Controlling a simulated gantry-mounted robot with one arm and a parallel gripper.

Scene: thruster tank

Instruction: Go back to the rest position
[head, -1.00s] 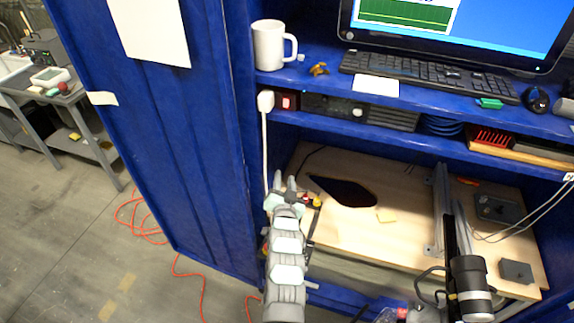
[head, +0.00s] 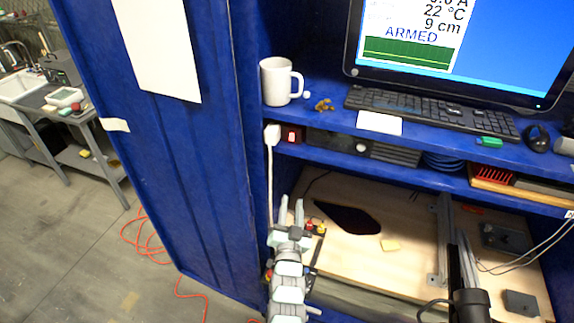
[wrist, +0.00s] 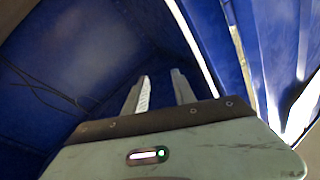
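My gripper (head: 291,212) is in the lower middle of the head view, at the left end of the wooden work surface (head: 350,260) inside the blue cabinet. Its two pale fingers point away from me and stand apart, with nothing between them. In the wrist view the fingers (wrist: 158,92) are also apart and empty, against the cabinet's dark blue inner wall (wrist: 80,60). Small red and yellow parts (head: 315,229) show just right of the gripper in the head view; I cannot tell whether they touch it.
A shelf above holds a white mug (head: 280,82), a keyboard (head: 432,112) and a monitor (head: 455,45). A white plug (head: 272,134) and cable hang left of the gripper. A metal rail (head: 441,240) stands to the right.

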